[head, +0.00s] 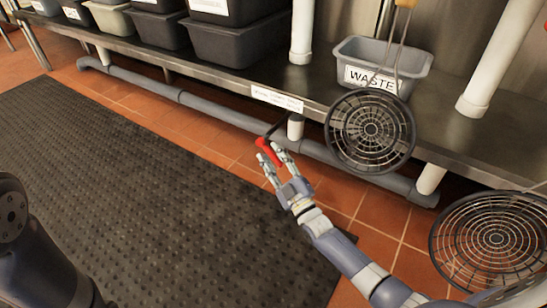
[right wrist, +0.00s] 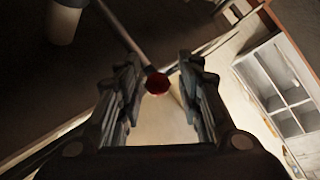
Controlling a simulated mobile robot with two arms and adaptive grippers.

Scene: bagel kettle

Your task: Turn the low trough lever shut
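The trough lever has a red grip (head: 264,145) on a thin dark rod (head: 274,129), low at the front of the steel shelf beside a short white pipe stub. My right gripper (head: 270,159) is at the lever's red end, its fingers apart on either side of it. In the right wrist view the red end (right wrist: 157,83) lies between the two open fingers (right wrist: 158,72), with gaps visible on both sides. Part of my left arm shows at the lower left of the head view; its gripper is out of sight.
A grey pipe (head: 228,112) runs low along the shelf front. A label (head: 277,98) is on the shelf edge (head: 200,72). A grey WASTE bin (head: 417,65) stands on the shelf. Two wire skimmers (head: 370,131) (head: 490,240) are at the right. A black mat (head: 120,190) covers the floor at left.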

